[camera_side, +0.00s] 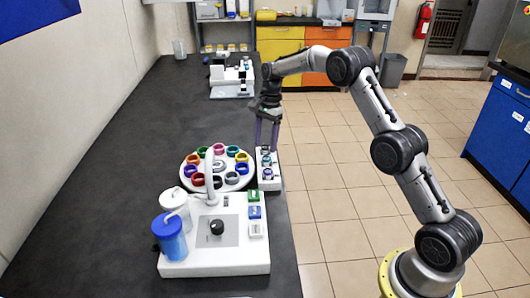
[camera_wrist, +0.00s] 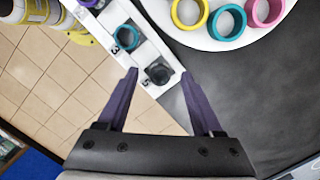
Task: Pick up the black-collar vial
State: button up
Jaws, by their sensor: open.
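The black-collar vial (camera_wrist: 159,73) stands in a slot of the narrow white rack (camera_wrist: 150,42) in the wrist view. My gripper (camera_wrist: 159,75) is open, with one purple finger on each side of the vial's dark top. I cannot tell whether either finger touches it. A teal-collar vial (camera_wrist: 127,38) stands in the neighbouring slot. In the side view my gripper (camera_side: 267,148) points down over the rack (camera_side: 269,184) at the bench's right edge. The vials there are small and partly hidden by the fingers.
A round white carousel (camera_side: 187,159) with several coloured rings stands left of the rack. A white device (camera_side: 190,262) with blue and white bottles is in front. Another white instrument (camera_side: 232,78) is farther back. The bench's left side is clear.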

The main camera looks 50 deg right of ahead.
grip_shut()
dwell(0.3)
jog(key=shift+r, duration=0.1)
